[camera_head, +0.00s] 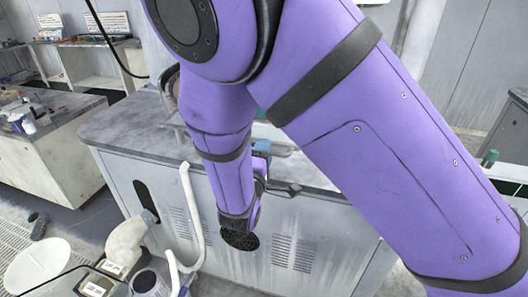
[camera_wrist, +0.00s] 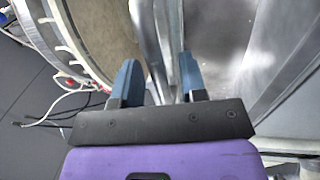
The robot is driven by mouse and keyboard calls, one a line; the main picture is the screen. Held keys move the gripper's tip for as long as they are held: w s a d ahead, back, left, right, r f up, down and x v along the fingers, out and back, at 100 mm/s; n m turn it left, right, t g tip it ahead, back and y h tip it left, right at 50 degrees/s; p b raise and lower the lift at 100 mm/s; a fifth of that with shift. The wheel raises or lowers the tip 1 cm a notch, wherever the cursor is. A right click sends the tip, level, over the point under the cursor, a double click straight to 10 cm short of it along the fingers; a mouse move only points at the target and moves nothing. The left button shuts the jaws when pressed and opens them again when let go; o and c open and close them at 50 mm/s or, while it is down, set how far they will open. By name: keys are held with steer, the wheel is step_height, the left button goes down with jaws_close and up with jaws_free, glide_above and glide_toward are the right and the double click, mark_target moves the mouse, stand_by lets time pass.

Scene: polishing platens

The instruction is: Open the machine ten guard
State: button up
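A grey machine cabinet (camera_head: 325,232) with a worn worktop stands under my arm in the head view. A pale, partly see-through panel edge (camera_head: 276,133) shows behind my arm; I cannot tell whether it is the guard. No machine number is readable. My gripper (camera_wrist: 158,62) shows two blue fingers apart, with nothing clearly held. Beyond them in the wrist view is a curved grey metal edge (camera_wrist: 160,40), partly between the fingers; contact cannot be told. A brownish round surface (camera_wrist: 108,28) inside a pale ring lies left of it. In the head view my arm hides most of this area.
White hoses (camera_head: 192,205) run up the cabinet's front left. A pale round lid (camera_head: 38,264) and containers stand on the floor at the lower left. Another bench (camera_head: 50,160) is at the left. Cables (camera_wrist: 65,112) show at the wrist view's left.

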steer(key=shift+w+d, duration=0.1)
steer(key=shift+w, duration=0.1)
steer(key=shift+c, duration=0.2)
jaws_close()
steer(key=shift+r, duration=0.1)
steer(key=shift+w+r+g+y, duration=0.15)
steer(key=shift+r+g+y, duration=0.25)
steer(key=shift+r+g, duration=0.75)
steer(key=shift+r+t, duration=0.2)
steer(key=shift+t, duration=0.05)
steer(key=shift+o, duration=0.2)
jaws_free()
